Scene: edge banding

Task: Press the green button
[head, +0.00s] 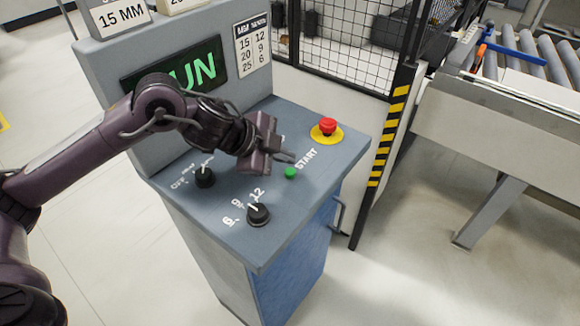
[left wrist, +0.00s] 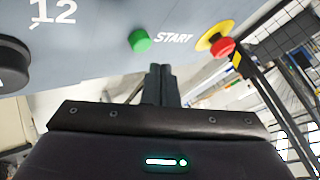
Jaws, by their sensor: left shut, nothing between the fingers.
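The green button (head: 291,173) sits on the sloped top of the grey control console (head: 225,215), beside the printed word START. It also shows in the left wrist view (left wrist: 140,41). My left gripper (head: 290,158) is shut and empty. In the head view its fingertips appear just behind and above the green button. In the left wrist view the closed fingers (left wrist: 160,82) point toward the panel, below and right of the button, with a visible gap between them. My right gripper is not in view.
A red emergency button (head: 327,127) on a yellow base stands right of the green one. Two black knobs (head: 258,213) (head: 204,177) are on the panel. The console's screen (head: 205,64) reads partly "UN" behind my arm. A striped post, mesh fence and roller conveyor (head: 505,105) stand right.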

